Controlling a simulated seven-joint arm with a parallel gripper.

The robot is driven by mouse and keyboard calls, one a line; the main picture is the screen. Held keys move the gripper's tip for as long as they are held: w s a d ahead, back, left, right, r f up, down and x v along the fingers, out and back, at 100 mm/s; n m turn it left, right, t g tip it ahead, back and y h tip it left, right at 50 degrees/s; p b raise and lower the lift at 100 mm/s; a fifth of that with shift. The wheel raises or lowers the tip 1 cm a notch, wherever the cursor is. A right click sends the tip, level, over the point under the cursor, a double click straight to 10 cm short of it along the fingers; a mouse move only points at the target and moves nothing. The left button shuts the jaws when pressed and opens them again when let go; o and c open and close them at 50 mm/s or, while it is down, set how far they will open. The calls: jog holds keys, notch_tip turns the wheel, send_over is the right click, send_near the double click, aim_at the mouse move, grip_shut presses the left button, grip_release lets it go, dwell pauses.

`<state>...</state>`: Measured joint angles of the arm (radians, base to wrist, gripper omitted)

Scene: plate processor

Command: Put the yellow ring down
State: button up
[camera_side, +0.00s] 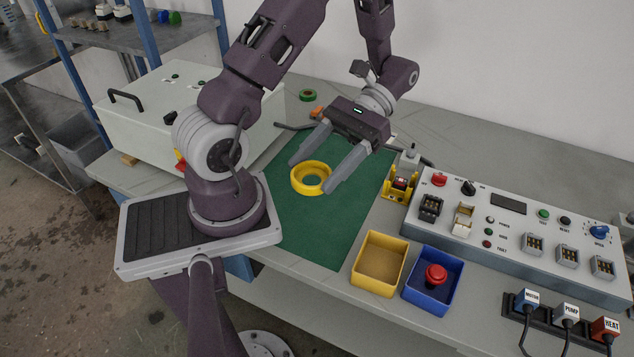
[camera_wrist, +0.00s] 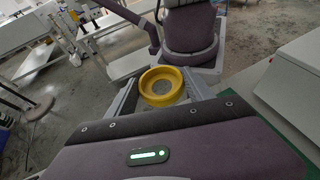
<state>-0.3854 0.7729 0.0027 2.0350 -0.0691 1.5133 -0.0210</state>
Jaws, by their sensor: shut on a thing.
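The yellow ring (camera_side: 311,178) is between the two fingers of my gripper (camera_side: 311,175), over the green mat (camera_side: 325,230) in the side view. The fingers are shut on the ring's outer sides, and its opening shows the green mat below. In the wrist view the yellow ring (camera_wrist: 163,86) sits between the finger ends of my gripper (camera_wrist: 163,90). The gap between ring and mat is hard to judge, but the ring appears held above it.
A yellow bin (camera_side: 378,264) and a blue bin (camera_side: 431,281) holding a red button-like part stand right of the mat. A control panel (camera_side: 520,236) lies further right. A white box (camera_side: 185,112) stands at left. The mat's front is clear.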

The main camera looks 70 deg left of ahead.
jog(key=s+a+m+g+y, duration=0.1)
jog(key=s+a+m+y, duration=0.25)
jog(key=m+y, duration=0.3)
notch_tip(320, 180, up, 6)
jog(key=m+t+y, duration=1.3)
jog(key=m+t, duration=0.4)
jog(key=m, duration=0.3)
send_over(348, 182)
jog(key=shift+h, duration=0.25)
notch_tip(348, 182, down, 24)
jog(key=shift+f, duration=0.2)
jog(key=o, duration=1.3)
